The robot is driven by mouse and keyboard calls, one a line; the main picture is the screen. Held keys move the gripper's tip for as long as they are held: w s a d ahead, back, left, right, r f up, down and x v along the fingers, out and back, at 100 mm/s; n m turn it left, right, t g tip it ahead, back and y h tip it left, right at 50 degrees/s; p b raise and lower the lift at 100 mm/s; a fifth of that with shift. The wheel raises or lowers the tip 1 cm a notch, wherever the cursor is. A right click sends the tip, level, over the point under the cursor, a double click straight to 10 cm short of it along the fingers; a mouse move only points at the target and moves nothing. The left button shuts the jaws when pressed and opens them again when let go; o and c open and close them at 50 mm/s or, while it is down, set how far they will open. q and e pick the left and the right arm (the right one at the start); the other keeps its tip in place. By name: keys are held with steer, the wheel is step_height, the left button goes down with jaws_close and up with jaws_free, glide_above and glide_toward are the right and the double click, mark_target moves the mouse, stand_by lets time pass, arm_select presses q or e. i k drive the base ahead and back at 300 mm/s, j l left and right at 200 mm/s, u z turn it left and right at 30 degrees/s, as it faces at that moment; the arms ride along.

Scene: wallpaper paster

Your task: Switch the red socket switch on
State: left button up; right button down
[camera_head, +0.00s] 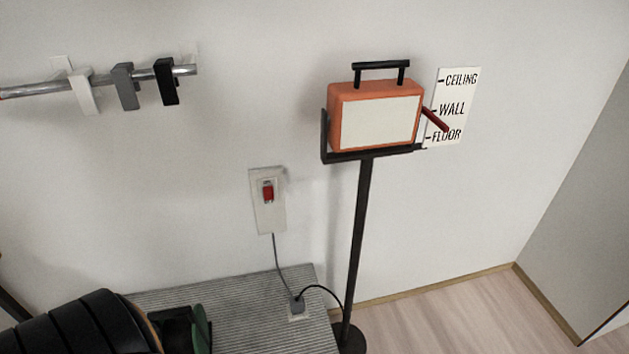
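The red socket switch (268,191) sits in the upper part of a white wall plate (270,217). It is small in the view, and I cannot tell whether it is on or off. A grey cable (279,258) runs from the bottom of the plate down to a small grey plug or connector (297,305). Neither of my grippers can be made out in the head view. Nothing covers the switch.
An orange box (378,86) with a red lever (434,119) stands on a dark pole (360,240) right of the switch. A grey ribbed surface (250,300) lies below. A dark ribbed object (85,325) fills the lower left. A rail (50,87) with clips is upper left.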

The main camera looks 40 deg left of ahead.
mark_target(269, 191)
steer(key=u, duration=1.5)
